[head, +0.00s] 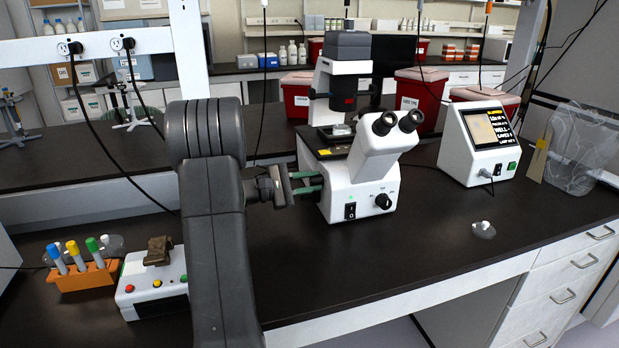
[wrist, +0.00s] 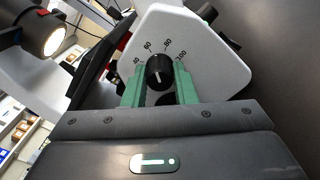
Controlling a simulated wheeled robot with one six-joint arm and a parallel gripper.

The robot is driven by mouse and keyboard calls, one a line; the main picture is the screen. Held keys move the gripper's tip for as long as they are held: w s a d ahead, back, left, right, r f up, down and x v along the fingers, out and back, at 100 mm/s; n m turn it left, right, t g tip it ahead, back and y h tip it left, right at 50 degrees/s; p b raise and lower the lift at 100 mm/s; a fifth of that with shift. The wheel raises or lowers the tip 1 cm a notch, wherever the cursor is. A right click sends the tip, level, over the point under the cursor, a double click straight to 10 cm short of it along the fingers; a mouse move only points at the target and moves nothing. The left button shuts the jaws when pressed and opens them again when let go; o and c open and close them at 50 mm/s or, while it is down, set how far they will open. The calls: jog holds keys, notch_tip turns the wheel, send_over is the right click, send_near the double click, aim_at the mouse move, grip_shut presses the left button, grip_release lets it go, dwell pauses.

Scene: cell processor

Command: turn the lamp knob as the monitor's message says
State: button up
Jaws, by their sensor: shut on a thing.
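The microscope (head: 365,180) is white and stands on the black bench. Its monitor (head: 487,130) is at the right, with yellow and white text; I cannot read the message reliably. In the wrist view the black lamp knob (wrist: 159,71) sits on a white side panel under a printed scale with 40, 60, 80 and 100. A pale mark shows on the knob's face, but its exact reading is unclear. My gripper (head: 312,182) has green fingers at the microscope's left side. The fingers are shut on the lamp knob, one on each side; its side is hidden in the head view.
A second black knob (head: 383,201) and a switch (head: 350,211) are on the microscope's front. An orange rack (head: 82,276) with capped tubes and a white button box (head: 152,285) stand at the left. A small clear item (head: 484,230) lies at the right. The front middle bench is clear.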

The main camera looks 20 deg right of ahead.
jog(key=shift+n+p, duration=0.6)
jog(key=shift+n, duration=0.5)
jog(key=shift+f, duration=0.1)
jog(key=o, duration=1)
jog(key=shift+a, duration=0.1)
jog(key=a+b, duration=0.1)
jog(key=a, duration=1.2)
jog(key=shift+w+a+b, duration=0.3)
jog(key=shift+w+a, duration=0.05)
